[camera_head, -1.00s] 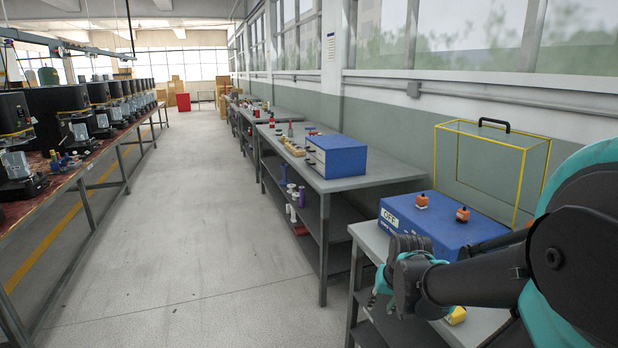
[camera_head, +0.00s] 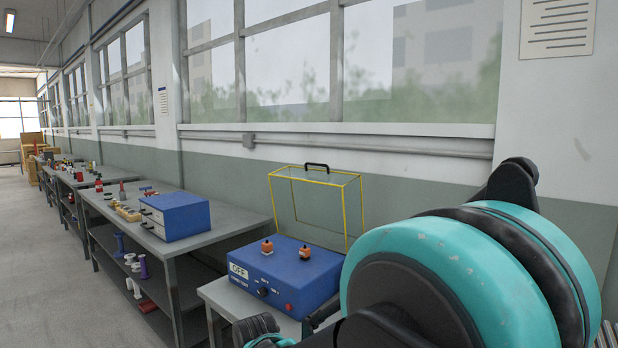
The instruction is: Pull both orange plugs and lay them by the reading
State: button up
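Two orange plugs stand upright on top of a blue box (camera_head: 318,281) on a grey bench. The left plug (camera_head: 267,247) and the right plug (camera_head: 305,252) sit near the box's top left and middle. The box's front has a white sign (camera_head: 238,271) reading "OFF", with a dark knob and a red button beside it. A yellow-framed clear cover (camera_head: 318,205) with a black handle stands raised at the back. My arm covers the lower right of the view. Part of its dark end shows at the bottom edge, in front of the bench; its fingertips are out of frame.
Another grey bench (camera_head: 205,240) to the left holds a blue drawer cabinet (camera_head: 180,217) and small parts. Its lower shelf carries several spools. More benches run along the wall under the windows. The floor (camera_head: 50,290) at left is clear.

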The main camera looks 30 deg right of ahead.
aim_at(267, 246)
jog(key=i+j, duration=0.45)
jog(key=j, duration=0.15)
jog(key=i+j, duration=0.45)
jog(key=j, duration=0.15)
jog(key=i+j, duration=0.45)
jog(key=j, duration=0.15)
jog(key=i+j+z, duration=0.2)
jog(key=k+l+z, duration=0.1)
jog(key=z, duration=1.4)
